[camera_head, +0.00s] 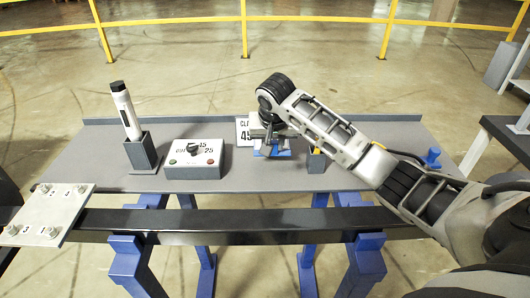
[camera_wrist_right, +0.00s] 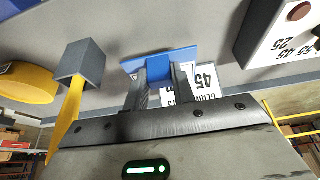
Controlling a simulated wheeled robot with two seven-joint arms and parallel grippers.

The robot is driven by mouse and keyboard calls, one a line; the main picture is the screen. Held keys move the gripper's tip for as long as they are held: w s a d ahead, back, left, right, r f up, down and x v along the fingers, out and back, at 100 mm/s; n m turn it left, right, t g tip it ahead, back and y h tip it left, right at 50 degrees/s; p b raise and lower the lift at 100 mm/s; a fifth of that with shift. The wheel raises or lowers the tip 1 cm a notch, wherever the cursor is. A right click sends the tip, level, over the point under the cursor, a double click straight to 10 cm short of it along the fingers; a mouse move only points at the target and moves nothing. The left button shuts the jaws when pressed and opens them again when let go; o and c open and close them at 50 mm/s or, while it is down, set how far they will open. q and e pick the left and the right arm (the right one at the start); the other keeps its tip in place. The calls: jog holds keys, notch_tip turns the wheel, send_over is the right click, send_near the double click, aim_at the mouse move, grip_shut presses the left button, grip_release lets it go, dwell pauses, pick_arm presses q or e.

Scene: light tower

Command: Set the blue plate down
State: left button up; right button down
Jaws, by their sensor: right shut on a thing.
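The blue plate (camera_head: 283,153) is at the middle of the grey table, in front of the sign card. My right gripper (camera_head: 270,141) comes down over it and is shut on it. In the right wrist view the blue plate (camera_wrist_right: 186,55) shows between and beyond the two dark fingers of the gripper (camera_wrist_right: 160,75). The fingers and arm hide part of the plate. I cannot tell whether its underside touches the table. My left gripper is not in view.
The sign card (camera_head: 242,130), reading 45, stands behind. A control box (camera_head: 195,172) with a dial is to the left, and a grey holder (camera_head: 143,152) with a white and black cylinder (camera_head: 124,108) further left. A yellow-handled thing (camera_head: 317,160) sits close right. Table (camera_head: 85,160) has free room around.

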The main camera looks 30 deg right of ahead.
jog(key=shift+w+f, duration=0.1)
jog(key=shift+f, duration=2.45)
jog(key=c, duration=1.2)
grip_release()
jog(key=shift+f, duration=0.15)
jog(key=shift+o, duration=0.2)
jog(key=v, duration=1.2)
jog(key=shift+r, duration=0.2)
